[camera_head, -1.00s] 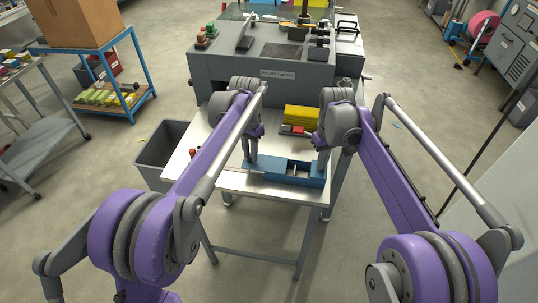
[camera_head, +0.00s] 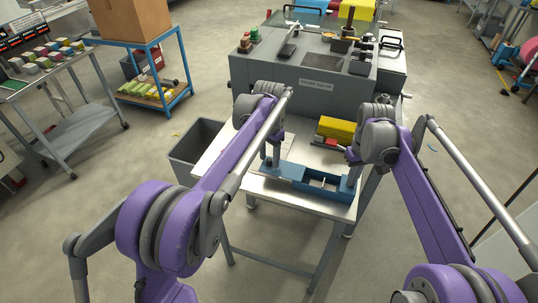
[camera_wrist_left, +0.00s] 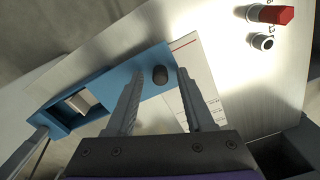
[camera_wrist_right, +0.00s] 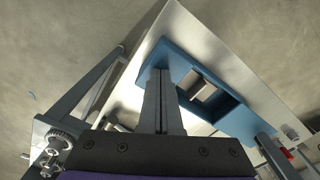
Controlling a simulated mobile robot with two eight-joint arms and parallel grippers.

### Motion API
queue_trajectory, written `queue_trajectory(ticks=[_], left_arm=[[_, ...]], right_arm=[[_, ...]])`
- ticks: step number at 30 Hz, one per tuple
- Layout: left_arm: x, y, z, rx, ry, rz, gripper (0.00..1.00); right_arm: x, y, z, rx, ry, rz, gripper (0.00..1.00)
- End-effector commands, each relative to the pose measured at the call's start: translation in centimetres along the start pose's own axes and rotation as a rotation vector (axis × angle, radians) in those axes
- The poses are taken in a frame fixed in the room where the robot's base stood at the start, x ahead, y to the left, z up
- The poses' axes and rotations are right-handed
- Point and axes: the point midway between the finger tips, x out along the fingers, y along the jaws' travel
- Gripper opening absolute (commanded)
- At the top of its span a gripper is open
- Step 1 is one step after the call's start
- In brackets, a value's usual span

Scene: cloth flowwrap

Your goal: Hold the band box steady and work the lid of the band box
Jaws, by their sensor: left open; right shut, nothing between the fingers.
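The blue band box (camera_head: 325,189) stands on the table, with an opening towards its right end. Its flat blue lid (camera_head: 286,167) extends to the left, and a dark knob (camera_wrist_left: 160,75) stands on it in the left wrist view. My left gripper (camera_head: 269,163) is open, its fingertips (camera_wrist_left: 160,80) on either side of the knob; I cannot tell whether they touch it. My right gripper (camera_head: 352,184) is shut and empty at the box's right end. In the right wrist view its fingertips (camera_wrist_right: 160,72) are at the box's rim (camera_wrist_right: 180,55). A pale block (camera_wrist_right: 203,92) shows inside the opening.
A yellow stack (camera_head: 337,128) lies on the table (camera_head: 215,160) behind the box. A printed sheet (camera_wrist_left: 197,75) lies beside the lid. A red-ended part (camera_wrist_left: 270,14) lies further off. A grey bin (camera_head: 195,145) stands left, and a grey machine (camera_head: 300,85) behind.

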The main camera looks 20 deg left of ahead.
Motion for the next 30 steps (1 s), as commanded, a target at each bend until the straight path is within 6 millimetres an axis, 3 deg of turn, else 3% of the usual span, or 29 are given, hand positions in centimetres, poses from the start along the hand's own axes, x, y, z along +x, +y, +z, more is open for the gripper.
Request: queue_trajectory(ticks=[5, 18, 24, 30], left_arm=[[-1.1, 0.0, 0.0, 0.0, -0.001, 0.0, 0.53], [-9.9, 0.1, 0.2, 0.0, 0.001, 0.0, 0.53], [-11.7, 0.1, 0.2, 0.0, 0.001, -0.001, 0.53], [-12.0, 0.1, 0.2, 0.0, 0.001, -0.001, 0.53]], right_arm=[[0.4, -0.1, 0.0, 0.0, -0.002, -0.002, 0.0], [0.4, -0.1, 0.0, 0.0, -0.002, -0.002, 0.0], [0.4, -0.1, 0.0, 0.0, -0.002, -0.002, 0.0], [0.4, -0.1, 0.0, 0.0, -0.002, -0.002, 0.0]])
